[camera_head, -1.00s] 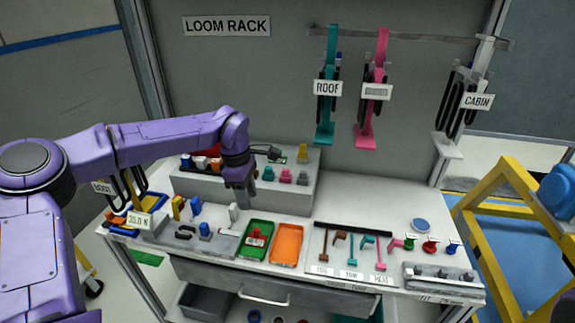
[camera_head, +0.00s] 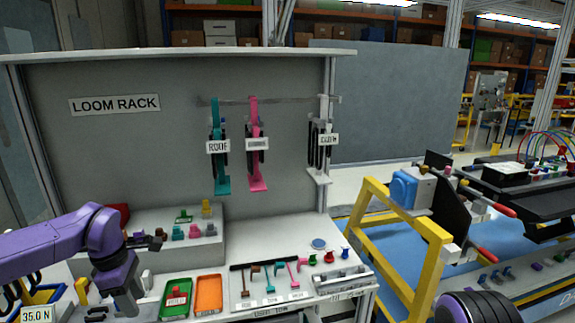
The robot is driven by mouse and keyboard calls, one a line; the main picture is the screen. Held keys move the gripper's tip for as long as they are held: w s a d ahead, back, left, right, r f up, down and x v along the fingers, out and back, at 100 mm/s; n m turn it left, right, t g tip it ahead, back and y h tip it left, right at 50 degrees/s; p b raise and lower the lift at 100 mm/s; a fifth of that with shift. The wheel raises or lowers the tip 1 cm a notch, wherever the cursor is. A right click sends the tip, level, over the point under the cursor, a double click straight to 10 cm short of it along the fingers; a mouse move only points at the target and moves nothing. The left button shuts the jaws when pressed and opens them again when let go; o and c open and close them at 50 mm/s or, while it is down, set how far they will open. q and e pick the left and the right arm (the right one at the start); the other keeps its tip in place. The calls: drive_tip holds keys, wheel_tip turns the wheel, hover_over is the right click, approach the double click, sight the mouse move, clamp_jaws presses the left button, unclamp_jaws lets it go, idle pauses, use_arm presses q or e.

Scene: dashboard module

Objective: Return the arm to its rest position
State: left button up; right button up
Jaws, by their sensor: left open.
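My purple left arm comes in from the left in the head view. Its grey left gripper (camera_head: 128,300) points down over the left part of the workbench (camera_head: 300,233), just left of the green tray (camera_head: 176,298). The jaws are open and I see nothing held between them. The fingertips are small and partly dark, so fine detail is hard to tell. A purple and black rounded part at the bottom right looks like part of my right arm; the right gripper is not in view.
An orange tray (camera_head: 208,294) lies beside the green one. Teal and pink hangers (camera_head: 257,150) hang on the loom rack. Small coloured parts stand on the raised grey step (camera_head: 215,245). A yellow frame (camera_head: 400,225) with a dashboard fixture stands to the right.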

use_arm(q)
drive_tip(key=s+d+f+m+t+y, duration=0.1)
drive_tip(key=s+f+m+t+y, duration=0.2)
drive_tip(key=f, duration=0.7)
drive_tip(key=s+d+f+m+t+y, duration=0.1)
drive_tip(key=s+f+t+y, duration=0.25)
drive_tip(key=f, duration=0.55)
drive_tip(key=s+d+f+m+g+h, duration=0.1)
drive_tip(key=s+f+m, duration=0.4)
drive_tip(key=s, duration=0.7)
drive_tip(key=s+f+m+g+h, duration=0.1)
drive_tip(key=s+f+m, duration=0.3)
drive_tip(key=s, duration=0.8)
wheel_tip(320, 180, down, 2)
drive_tip(key=shift+d+f+m+g, duration=0.2)
drive_tip(key=shift+d+m+g, duration=0.2)
drive_tip(key=shift+g, duration=0.25)
